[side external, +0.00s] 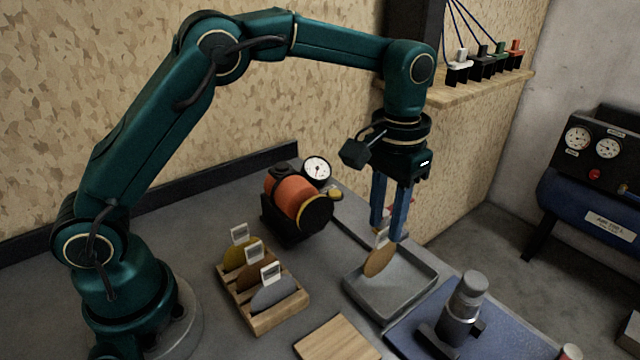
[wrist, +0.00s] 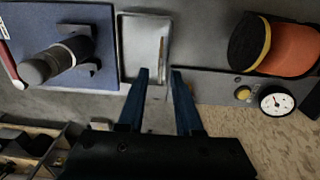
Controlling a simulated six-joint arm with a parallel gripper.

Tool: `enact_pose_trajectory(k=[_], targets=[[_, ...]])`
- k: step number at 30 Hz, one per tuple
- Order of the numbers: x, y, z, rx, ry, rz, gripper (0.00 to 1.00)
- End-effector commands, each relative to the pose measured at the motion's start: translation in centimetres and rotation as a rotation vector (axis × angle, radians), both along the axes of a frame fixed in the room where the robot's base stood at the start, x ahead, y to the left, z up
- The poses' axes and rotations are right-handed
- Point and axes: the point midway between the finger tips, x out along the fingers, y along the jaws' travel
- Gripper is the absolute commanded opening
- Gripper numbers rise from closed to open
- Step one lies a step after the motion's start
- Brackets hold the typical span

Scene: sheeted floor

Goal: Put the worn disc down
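A tan disc (side external: 380,260) with a white tag (side external: 382,238) at its top is upright at the grey tray (side external: 412,299), below my gripper. I take it for the worn disc. It shows as a thin edge-on strip in the wrist view (wrist: 162,47), over the tray (wrist: 131,50). My gripper (side external: 388,237) points down over the tray. In the wrist view its two fingers (wrist: 161,72) stand apart, with a gap wider than the thin disc. I cannot tell whether the disc's lower edge touches the tray floor.
A wooden rack (side external: 264,322) with several tagged discs stands left of the tray. An orange-and-black machine (side external: 290,200) with a gauge (side external: 317,168) stands behind. A blue mat (side external: 501,340) with a grey cylindrical tool (side external: 463,308) lies on the right, close to the tray. A wooden board (side external: 337,340) lies in front.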

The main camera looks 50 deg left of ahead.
Motion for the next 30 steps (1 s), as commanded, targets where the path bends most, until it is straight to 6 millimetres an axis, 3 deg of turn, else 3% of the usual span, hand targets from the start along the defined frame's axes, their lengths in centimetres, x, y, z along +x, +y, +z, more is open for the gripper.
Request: enact_pose_trajectory(k=[7,20,25,30], targets=[[0.0,0.0,3.9,-0.001,-0.004,0.001,0.34],[-0.5,0.4,6.8,-0.004,-0.02,0.002,0.34],[-2.5,2.0,9.2,-0.016,-0.094,0.004,0.34],[-5.8,3.8,10.8,-0.025,-0.19,0.005,0.34]])
